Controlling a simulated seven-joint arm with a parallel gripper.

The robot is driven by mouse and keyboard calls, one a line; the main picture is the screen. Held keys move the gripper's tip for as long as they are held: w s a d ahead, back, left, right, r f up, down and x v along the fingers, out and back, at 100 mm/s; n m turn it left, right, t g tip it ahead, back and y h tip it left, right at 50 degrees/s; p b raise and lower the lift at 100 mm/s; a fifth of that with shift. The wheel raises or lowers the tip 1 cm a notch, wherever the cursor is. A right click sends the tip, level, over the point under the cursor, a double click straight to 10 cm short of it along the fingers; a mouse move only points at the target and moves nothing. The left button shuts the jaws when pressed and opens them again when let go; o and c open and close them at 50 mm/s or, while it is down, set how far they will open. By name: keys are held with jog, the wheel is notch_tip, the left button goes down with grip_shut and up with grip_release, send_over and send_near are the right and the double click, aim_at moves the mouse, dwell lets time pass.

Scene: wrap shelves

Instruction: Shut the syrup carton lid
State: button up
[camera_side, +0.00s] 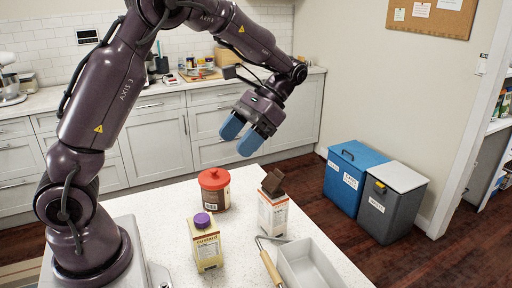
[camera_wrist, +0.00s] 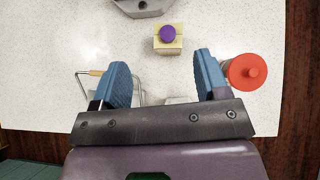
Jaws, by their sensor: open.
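The carton with a dark brown lid, which I take to be the syrup carton (camera_side: 273,214), stands upright on the counter in the side view. Its lid (camera_side: 276,182) is tilted up at the top, not flat; the label is too small to read. My gripper (camera_side: 243,140) is open and empty, in the air above and to the left of this carton, touching nothing. In the wrist view my gripper (camera_wrist: 160,82) shows its two blue fingers spread apart. The carton is mostly or wholly hidden there; a pale patch between the fingers cannot be identified.
A custard carton (camera_side: 207,243) with a purple cap and a red-lidded jar (camera_side: 214,190) stand left of the syrup carton. A metal tin (camera_side: 318,268) and a wooden-handled tool (camera_side: 270,268) lie in front. Blue and grey bins (camera_side: 391,205) stand beyond the counter.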

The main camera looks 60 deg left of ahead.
jog(key=w+a+f+n+t, duration=0.1)
jog(key=w+a+f+t, duration=0.15)
jog(key=w, duration=0.75)
jog(key=m+t, duration=0.1)
jog(key=t, duration=0.1)
send_near(280, 172)
jog(key=x, duration=0.8)
jog(key=shift+s+f, duration=0.15)
jog(key=shift+f, duration=0.05)
jog(key=c, duration=0.9)
jog(key=shift+f, duration=0.1)
jog(key=shift+c, duration=0.2)
